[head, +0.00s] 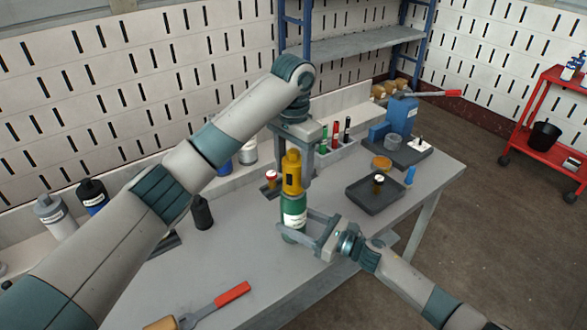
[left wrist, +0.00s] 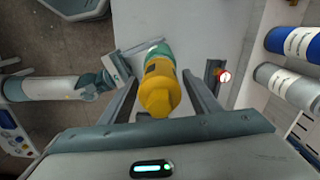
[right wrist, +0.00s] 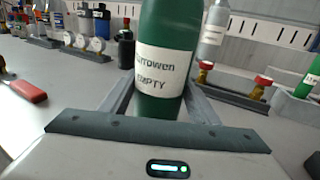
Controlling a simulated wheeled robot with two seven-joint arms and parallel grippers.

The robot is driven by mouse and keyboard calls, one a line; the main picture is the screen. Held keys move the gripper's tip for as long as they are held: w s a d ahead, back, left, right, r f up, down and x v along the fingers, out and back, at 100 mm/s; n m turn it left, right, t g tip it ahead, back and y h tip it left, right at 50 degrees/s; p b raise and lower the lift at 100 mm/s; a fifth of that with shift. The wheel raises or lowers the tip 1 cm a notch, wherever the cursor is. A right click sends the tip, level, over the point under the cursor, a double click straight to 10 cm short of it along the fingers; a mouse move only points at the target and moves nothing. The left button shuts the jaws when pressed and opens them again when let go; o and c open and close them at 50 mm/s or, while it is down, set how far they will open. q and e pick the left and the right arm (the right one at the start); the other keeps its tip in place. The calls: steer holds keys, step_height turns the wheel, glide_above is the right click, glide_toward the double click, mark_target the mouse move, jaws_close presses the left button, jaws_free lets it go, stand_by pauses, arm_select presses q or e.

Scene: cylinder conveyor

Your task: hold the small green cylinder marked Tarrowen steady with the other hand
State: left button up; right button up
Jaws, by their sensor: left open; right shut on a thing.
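The small green cylinder (head: 294,212) stands upright near the middle of the bench. In the right wrist view its white label on the green body (right wrist: 165,30) reads "EMPTY" under a partly hidden "Tarrowen". A yellow fitting (head: 292,172) sits on its top and also shows in the left wrist view (left wrist: 160,85). My right gripper (head: 297,226) is shut on the cylinder's lower body, one finger on each side. My left gripper (head: 295,155) is open above, pointing down, with its fingers on either side of the yellow fitting.
A dark tray (head: 362,207) with a small bottle lies to the right. A rack of small cylinders (head: 331,152) and a blue container (head: 403,115) stand behind. A black bottle (head: 202,213) stands left. A red-handled tool (head: 233,293) lies in front; bench around it is mostly clear.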

arm_select(q)
steer(key=shift+n, duration=1.1)
steer(key=shift+f, duration=0.1)
steer(key=shift+f, duration=1.15)
steer(key=c, duration=1.3)
steer(key=m, duration=0.6)
